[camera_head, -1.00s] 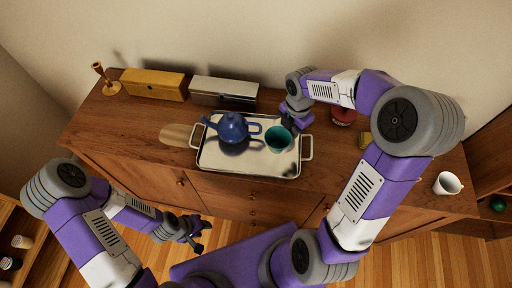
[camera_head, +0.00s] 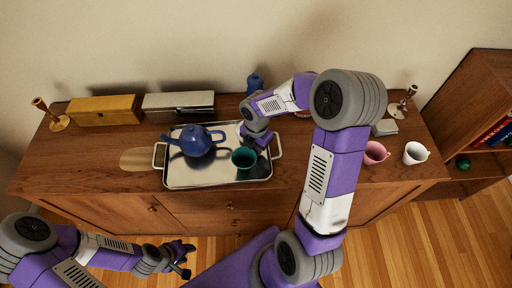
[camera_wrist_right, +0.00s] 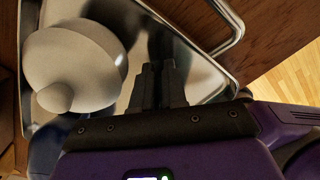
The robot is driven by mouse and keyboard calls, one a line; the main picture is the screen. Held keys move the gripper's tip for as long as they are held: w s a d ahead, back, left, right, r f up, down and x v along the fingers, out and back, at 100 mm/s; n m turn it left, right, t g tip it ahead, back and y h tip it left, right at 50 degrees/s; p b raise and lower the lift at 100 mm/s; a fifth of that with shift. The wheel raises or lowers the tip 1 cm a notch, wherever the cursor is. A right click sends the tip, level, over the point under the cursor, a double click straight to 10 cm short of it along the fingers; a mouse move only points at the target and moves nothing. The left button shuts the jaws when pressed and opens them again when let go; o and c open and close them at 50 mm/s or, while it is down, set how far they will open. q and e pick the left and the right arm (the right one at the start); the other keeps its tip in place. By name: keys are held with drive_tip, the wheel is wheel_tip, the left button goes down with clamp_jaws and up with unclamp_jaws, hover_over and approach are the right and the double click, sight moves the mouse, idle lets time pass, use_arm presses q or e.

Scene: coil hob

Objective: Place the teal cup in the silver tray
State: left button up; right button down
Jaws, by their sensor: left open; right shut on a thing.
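The teal cup (camera_head: 244,158) is over the right part of the silver tray (camera_head: 205,177) in the head view. I cannot tell whether it touches the tray floor. My right gripper (camera_head: 257,141) is at the cup's upper right side and is shut on it; the arm partly hides the contact. In the right wrist view the fingers (camera_wrist_right: 158,88) are close together above the shiny tray (camera_wrist_right: 190,65), and the cup cannot be made out. My left gripper (camera_head: 182,262) is open and empty, in front of the cabinet.
A blue teapot (camera_head: 195,140) stands on the tray, left of the cup. A yellow box (camera_head: 105,110) and a silver box (camera_head: 178,105) stand at the back left. A pink cup (camera_head: 375,152) and a white cup (camera_head: 415,153) stand at the right.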

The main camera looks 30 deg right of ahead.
drive_tip(key=shift+f, duration=0.15)
drive_tip(key=c, duration=1.4)
unclamp_jaws()
drive_tip(key=shift+c, duration=0.2)
wheel_tip(320, 180, up, 12)
drive_tip(key=p, duration=0.3)
drive_tip(key=shift+r+p, duration=0.2)
drive_tip(key=shift+p, duration=0.1)
